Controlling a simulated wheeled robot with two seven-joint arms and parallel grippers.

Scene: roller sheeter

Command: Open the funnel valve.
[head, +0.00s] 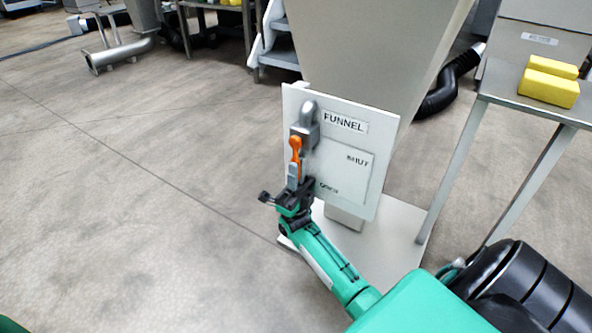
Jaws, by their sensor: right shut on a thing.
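The funnel (365,50) is a large grey hopper at top centre. In front of it stands a white panel (350,185) marked FUNNEL, with SHUT at the right and what looks like OPEN lower down. A grey metal fitting (306,122) sits at the panel's upper left. Below it an orange lever with a pale grey end (295,148) hangs roughly straight down. My right gripper (292,190) is shut on the lever's lower end, beside the lower label. Its fingers partly hide that end. My left gripper is not in view.
A metal table (495,92) with yellow blocks (549,86) stands at the right. A bent metal pipe (118,55) lies at the upper left. Grey steps (278,50) stand behind the panel. The floor at the left is clear.

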